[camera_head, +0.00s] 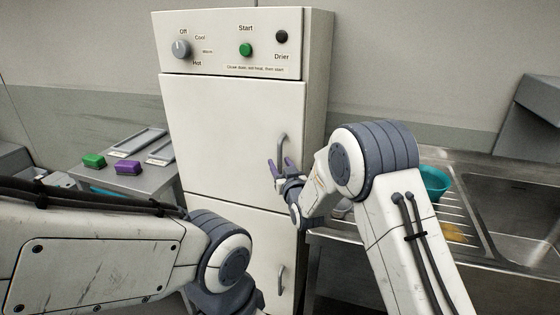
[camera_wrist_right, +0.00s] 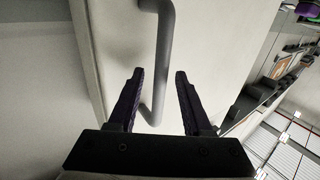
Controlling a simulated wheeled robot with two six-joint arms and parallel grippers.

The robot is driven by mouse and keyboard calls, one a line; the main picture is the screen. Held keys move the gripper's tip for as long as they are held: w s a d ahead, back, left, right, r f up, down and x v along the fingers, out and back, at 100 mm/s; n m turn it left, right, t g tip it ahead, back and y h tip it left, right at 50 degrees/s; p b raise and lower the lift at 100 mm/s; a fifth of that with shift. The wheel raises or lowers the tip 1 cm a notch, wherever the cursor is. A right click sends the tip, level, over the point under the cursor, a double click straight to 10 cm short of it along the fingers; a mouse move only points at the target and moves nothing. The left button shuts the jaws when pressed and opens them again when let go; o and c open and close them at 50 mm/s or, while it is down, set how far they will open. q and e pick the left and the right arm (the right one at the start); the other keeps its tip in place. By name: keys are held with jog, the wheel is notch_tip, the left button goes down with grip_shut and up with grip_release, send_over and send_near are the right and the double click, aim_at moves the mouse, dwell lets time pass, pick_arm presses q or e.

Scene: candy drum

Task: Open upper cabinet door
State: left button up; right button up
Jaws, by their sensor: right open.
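The white dryer cabinet stands at the centre of the head view. Its upper door (camera_head: 230,140) is shut, with a grey bar handle (camera_head: 282,150) near its right edge. My right gripper (camera_head: 279,170) is open just in front of the lower part of this handle. In the right wrist view the handle (camera_wrist_right: 160,70) runs between the two open purple fingers (camera_wrist_right: 158,75) of my right gripper; whether they touch it cannot be told. My left arm crosses the lower left of the head view, and its gripper is out of view.
A lower door (camera_head: 235,235) with its own handle (camera_head: 281,278) lies below. A side table at left carries a green block (camera_head: 94,160), a purple block (camera_head: 128,168) and trays (camera_head: 138,142). A sink counter with a teal bowl (camera_head: 436,183) stands at right.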

jog(key=shift+w+a, duration=0.1)
jog(key=shift+w, duration=0.25)
grip_shut()
dwell(1.2)
